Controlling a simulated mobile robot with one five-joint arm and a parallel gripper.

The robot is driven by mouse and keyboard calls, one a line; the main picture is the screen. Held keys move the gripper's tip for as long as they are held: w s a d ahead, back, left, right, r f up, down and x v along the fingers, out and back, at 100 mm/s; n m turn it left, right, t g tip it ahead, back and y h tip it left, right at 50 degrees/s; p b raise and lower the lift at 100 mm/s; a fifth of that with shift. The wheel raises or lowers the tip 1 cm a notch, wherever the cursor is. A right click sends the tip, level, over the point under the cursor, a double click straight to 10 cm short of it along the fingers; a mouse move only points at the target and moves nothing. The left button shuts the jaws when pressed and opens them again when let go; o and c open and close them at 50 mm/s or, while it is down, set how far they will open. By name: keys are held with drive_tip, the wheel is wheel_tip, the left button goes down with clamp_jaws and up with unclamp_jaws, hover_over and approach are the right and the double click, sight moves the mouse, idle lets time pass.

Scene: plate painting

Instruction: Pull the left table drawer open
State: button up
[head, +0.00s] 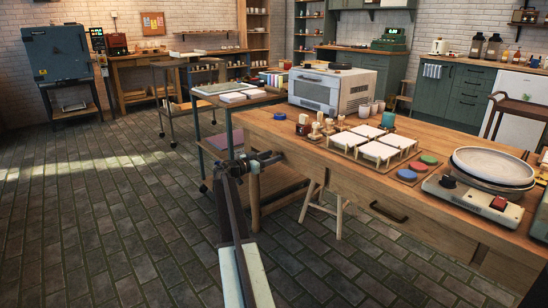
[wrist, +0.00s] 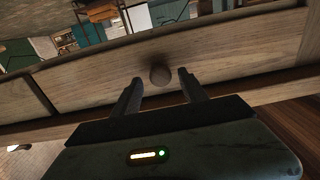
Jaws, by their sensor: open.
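The wooden table (head: 350,190) stands at the right in the head view. One drawer handle, a dark bar (head: 388,211), shows on its front. My gripper (head: 262,160) is by the table's left front corner, and my arm hides part of that area. In the wrist view my gripper (wrist: 160,88) is open, with a wooden drawer front (wrist: 95,82) across the view before it. The drawer looks closed.
On the table are a tray of white tiles (head: 348,156), paint pots, a turntable with plates (head: 492,168) and a white oven (head: 332,90). A cart (head: 214,150) stands behind my gripper. The brick floor at left (head: 100,220) is clear.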

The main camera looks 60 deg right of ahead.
drive_tip(key=shift+s+d, duration=0.25)
drive_tip(key=shift+d, duration=0.45)
drive_tip(key=shift+c, duration=0.3)
drive_tip(key=c, duration=1)
clamp_jaws()
drive_tip(key=shift+s, duration=0.15)
